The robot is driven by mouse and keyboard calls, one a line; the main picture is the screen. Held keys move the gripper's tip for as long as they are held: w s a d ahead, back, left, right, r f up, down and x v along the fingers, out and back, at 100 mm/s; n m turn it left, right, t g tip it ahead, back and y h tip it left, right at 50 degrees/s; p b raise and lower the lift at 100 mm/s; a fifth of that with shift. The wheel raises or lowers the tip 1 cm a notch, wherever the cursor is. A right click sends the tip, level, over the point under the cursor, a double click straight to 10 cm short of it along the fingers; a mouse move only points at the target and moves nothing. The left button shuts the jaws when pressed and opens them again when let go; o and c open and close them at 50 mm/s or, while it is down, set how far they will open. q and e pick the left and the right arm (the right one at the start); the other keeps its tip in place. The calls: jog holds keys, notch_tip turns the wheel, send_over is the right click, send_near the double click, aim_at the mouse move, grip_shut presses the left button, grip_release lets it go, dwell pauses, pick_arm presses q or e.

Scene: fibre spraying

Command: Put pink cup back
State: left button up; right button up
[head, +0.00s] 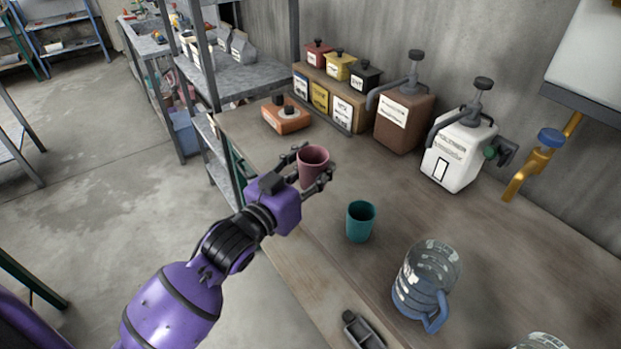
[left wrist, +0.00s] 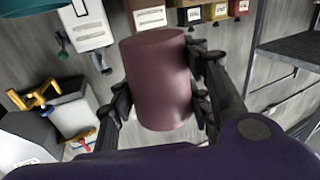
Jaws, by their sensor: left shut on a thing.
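The pink cup (head: 312,165) is upright between the fingers of my left gripper (head: 312,180), near the left end of the workbench. In the left wrist view the pink cup (left wrist: 160,80) fills the middle, and the fingers of my left gripper (left wrist: 163,100) press on both its sides. The left gripper is shut on the cup. Whether the cup's base touches the bench is hard to tell. My right gripper is not in either view.
A teal cup (head: 360,221) stands on the workbench (head: 480,240), right of the pink cup. A clear jug (head: 427,280) is nearer. Brown (head: 402,122) and white (head: 458,152) pump containers stand along the wall. An orange box (head: 286,116) lies behind the gripper.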

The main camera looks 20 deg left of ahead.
pick_arm(q)
jog(key=w+a+f, duration=0.1)
jog(key=w+f, duration=0.1)
jog(key=w, duration=0.1)
jog(key=w+a+f, duration=0.1)
jog(key=w+f, duration=0.2)
jog(key=w, duration=0.1)
jog(key=w+a+f, duration=0.2)
jog(key=w+f, duration=0.1)
jog(key=shift+w+f+b, duration=0.1)
jog(key=shift+w+b, duration=0.2)
jog(key=shift+w, duration=0.1)
jog(key=shift+w+a+f, duration=0.15)
jog(key=shift+w+f, duration=0.3)
jog(key=shift+f, duration=1.6)
jog(key=shift+f, duration=0.1)
jog(key=o, duration=1.2)
jog(key=shift+c, duration=0.2)
